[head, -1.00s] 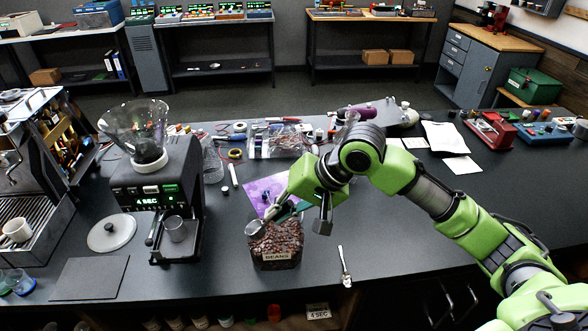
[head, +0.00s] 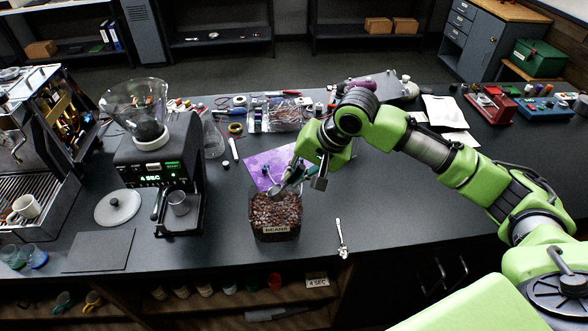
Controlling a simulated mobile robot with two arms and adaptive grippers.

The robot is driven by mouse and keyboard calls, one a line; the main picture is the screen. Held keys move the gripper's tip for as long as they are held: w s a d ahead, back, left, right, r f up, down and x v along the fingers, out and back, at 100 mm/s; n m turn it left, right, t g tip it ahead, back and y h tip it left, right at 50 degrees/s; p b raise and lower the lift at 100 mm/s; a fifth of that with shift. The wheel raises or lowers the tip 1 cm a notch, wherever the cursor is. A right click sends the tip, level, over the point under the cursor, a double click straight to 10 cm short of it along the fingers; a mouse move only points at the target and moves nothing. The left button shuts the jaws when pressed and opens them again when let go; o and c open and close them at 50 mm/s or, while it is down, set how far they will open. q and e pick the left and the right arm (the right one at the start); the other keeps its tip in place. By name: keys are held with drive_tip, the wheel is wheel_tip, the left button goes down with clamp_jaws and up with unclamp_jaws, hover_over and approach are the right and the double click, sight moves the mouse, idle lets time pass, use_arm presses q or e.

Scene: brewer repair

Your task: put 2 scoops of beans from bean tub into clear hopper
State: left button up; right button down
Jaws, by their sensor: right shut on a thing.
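The clear hopper (head: 134,98) is a funnel on top of the black grinder (head: 165,175) at left. Something dark shows low in it; I cannot tell whether it is beans. The bean tub (head: 275,231), a clear box labelled BEANS, stands right of the grinder, nearly full of brown beans. My right gripper (head: 296,170) is above the tub's back side, shut on a metal scoop (head: 277,190). The scoop's bowl is at the back of the beans; whether it touches or holds any is not clear. My left gripper is not in view.
A spoon (head: 341,238) lies right of the tub. A purple mat (head: 262,170) with small items lies behind it. A round lid (head: 118,207) and dark mat (head: 98,251) lie left of the grinder. The counter right of the spoon is clear.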

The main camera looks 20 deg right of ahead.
sight(285, 194)
drive_tip(key=shift+f+b, duration=0.3)
drive_tip(key=shift+f, duration=1.25)
wheel_tip(285, 194, down, 9)
drive_tip(key=t+y+b, duration=0.2)
drive_tip(key=b, duration=1.8)
wheel_tip(285, 194, up, 12)
drive_tip(key=s+d+t+y+p, duration=0.1)
drive_tip(key=s+d+t+p, duration=0.1)
drive_tip(key=p, duration=0.1)
drive_tip(key=shift+r+y, duration=0.15)
drive_tip(key=shift+y, duration=0.15)
idle(0.7)
